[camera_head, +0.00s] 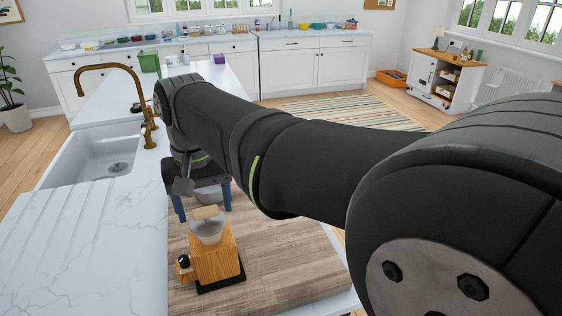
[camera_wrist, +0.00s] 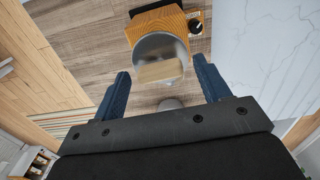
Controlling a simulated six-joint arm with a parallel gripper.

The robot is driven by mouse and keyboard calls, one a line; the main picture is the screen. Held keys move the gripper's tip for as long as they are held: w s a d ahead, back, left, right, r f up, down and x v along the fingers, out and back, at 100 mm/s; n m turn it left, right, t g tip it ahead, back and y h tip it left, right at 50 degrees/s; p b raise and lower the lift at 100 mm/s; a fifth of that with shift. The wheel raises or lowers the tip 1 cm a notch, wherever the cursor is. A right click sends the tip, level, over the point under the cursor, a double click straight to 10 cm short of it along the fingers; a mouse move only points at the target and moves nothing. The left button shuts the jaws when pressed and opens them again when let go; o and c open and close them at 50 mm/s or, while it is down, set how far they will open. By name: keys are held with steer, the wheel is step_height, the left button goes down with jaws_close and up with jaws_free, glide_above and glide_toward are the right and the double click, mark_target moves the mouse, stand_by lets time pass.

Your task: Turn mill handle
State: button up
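The mill (camera_head: 217,255) is a wooden box on a black base, with a rounded grey top and a black knob low on its left side in the head view. Its wooden handle (camera_head: 206,212) is a short pale bar over the top. My gripper (camera_head: 205,214) points down just behind the mill, its two blue fingers apart. In the wrist view, the mill (camera_wrist: 160,24) is at the top and the handle (camera_wrist: 160,71) shows between the fingers of my gripper (camera_wrist: 161,70). Gaps show on both sides, so it is not gripped. The height between fingertips and handle is unclear.
The mill stands on a wooden board (camera_head: 275,265) on a marble counter (camera_head: 90,240). A small grey bowl (camera_head: 207,193) is behind it, partly hidden by my gripper. A sink (camera_head: 100,155) with a brass tap (camera_head: 118,70) lies left. The board right of the mill is clear.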

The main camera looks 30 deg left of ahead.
mark_target(204, 208)
step_height(204, 208, up, 17)
steer(key=shift+r, duration=0.2)
stand_by(0.4)
stand_by(0.4)
step_height(204, 208, down, 18)
steer(key=shift+r, duration=0.25)
stand_by(0.4)
